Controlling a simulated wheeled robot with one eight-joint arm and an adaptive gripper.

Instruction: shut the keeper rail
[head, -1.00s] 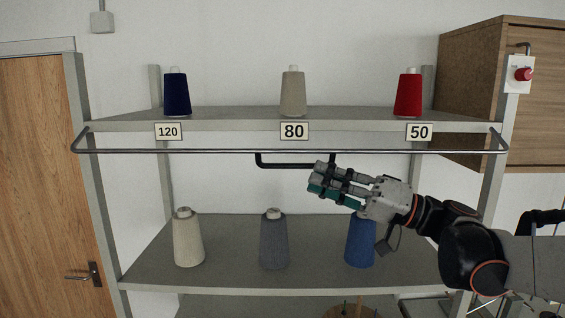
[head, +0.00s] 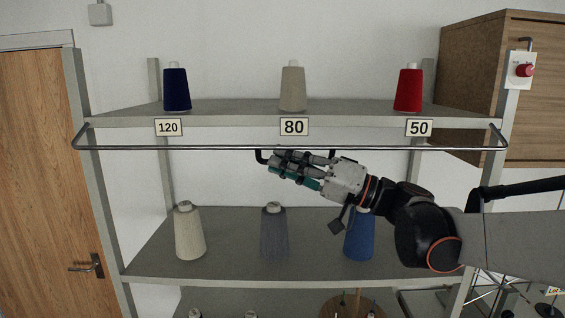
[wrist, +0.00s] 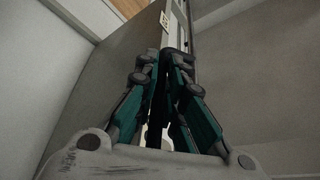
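The keeper rail (head: 210,148) is a thin metal bar running across the front of the upper shelf, just below the number labels. A black handle (head: 259,156) hangs under its middle. My gripper (head: 273,164), grey with teal pads, is at the handle from the right and covers most of its lower bar. In the wrist view the fingers (wrist: 162,58) point away and come near each other at the tips, with something dark between them. I cannot tell whether they close on the handle.
The upper shelf (head: 235,107) holds blue, beige and red cones. The lower shelf (head: 140,265) holds beige, grey and blue cones, the blue one below my wrist. A wooden cabinet (head: 480,60) and a red button (head: 524,70) are at right. A wooden door (head: 40,180) is at left.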

